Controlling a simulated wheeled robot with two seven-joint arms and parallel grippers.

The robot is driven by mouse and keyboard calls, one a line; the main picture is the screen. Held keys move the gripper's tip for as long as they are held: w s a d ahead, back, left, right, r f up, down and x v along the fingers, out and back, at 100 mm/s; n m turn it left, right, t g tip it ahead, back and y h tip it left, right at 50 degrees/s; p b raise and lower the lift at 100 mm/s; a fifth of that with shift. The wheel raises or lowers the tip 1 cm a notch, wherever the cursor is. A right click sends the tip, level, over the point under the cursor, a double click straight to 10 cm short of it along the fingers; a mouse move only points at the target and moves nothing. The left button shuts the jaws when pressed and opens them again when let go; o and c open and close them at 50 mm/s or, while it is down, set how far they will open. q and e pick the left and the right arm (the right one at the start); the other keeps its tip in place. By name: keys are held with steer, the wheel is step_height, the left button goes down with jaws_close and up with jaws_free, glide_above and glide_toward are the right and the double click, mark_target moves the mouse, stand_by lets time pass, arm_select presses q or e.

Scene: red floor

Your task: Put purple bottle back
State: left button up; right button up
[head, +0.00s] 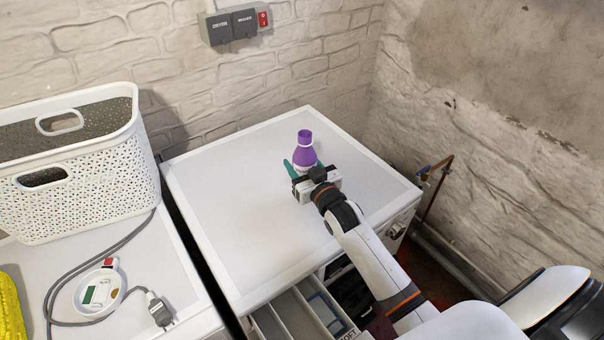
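The purple bottle (304,152) stands upright on the white machine top (235,190), near its back right part. It has a narrower neck and a pale band under it. My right gripper (304,167) reaches in from the lower right, low at the bottle, with one teal finger on each side of it. The gripper body hides the bottle's base. I cannot tell whether the fingers press on the bottle or only surround it. My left gripper is not in view.
An open compartment drawer (289,319) juts from the machine's front. A white basket (92,180) stands on the left surface, with a cable (97,257) and a round white dish (82,298). A wall and pipe (437,195) lie right. The machine top's left half is clear.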

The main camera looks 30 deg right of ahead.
mark_target(302, 174)
step_height(302, 174, down, 3)
steer(key=shift+f, duration=0.2)
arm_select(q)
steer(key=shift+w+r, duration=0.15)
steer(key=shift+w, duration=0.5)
arm_select(e)
steer(key=shift+f, duration=0.1)
steer(key=o, duration=1.1)
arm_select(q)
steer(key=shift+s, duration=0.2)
arm_select(e)
steer(key=shift+o, duration=0.2)
steer(key=shift+s, duration=0.1)
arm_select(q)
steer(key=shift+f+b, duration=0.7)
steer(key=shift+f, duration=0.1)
arm_select(e)
steer(key=s, duration=1.1)
steer(key=shift+s, duration=0.4)
